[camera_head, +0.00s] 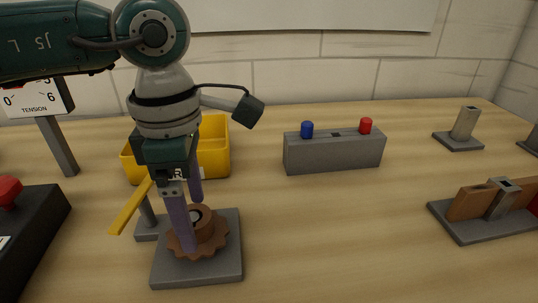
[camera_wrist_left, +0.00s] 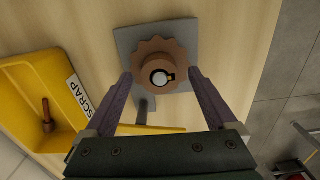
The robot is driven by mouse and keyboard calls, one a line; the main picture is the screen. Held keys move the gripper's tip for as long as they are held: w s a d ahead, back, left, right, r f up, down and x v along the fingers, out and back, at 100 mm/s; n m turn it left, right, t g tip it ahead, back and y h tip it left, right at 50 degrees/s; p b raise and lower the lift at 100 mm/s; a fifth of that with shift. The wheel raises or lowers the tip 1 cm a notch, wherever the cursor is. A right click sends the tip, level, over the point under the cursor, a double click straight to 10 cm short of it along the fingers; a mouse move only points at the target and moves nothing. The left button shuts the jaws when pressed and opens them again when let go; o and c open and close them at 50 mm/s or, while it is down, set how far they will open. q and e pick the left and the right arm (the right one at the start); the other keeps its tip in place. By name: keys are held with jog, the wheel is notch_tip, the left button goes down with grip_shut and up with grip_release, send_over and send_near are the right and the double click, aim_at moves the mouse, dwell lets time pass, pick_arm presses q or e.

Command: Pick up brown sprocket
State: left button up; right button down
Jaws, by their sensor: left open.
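The brown sprocket (camera_head: 211,236) is a toothed disc with a raised hub. It lies on a square grey base plate (camera_head: 168,268) and sits around a post whose light round top shows in its centre. In the left wrist view the sprocket (camera_wrist_left: 150,50) is at the upper middle, just ahead of my fingertips. My left gripper (camera_head: 188,222) points down over it, with its two purple fingers open on either side of the hub. In the wrist view the open fingers (camera_wrist_left: 160,74) flank the hub with gaps visible. My right gripper is in neither view.
A yellow lever (camera_head: 130,207) on a small stand is just left of the plate. A yellow scrap bin (camera_head: 216,150) stands behind. A grey box with blue and red buttons (camera_head: 333,153) stands right. Wood table is clear between the plate and the right fixture (camera_head: 480,228).

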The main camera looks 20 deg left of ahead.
pick_arm(q)
jog(key=shift+f, duration=0.55)
grip_shut()
dwell(0.4)
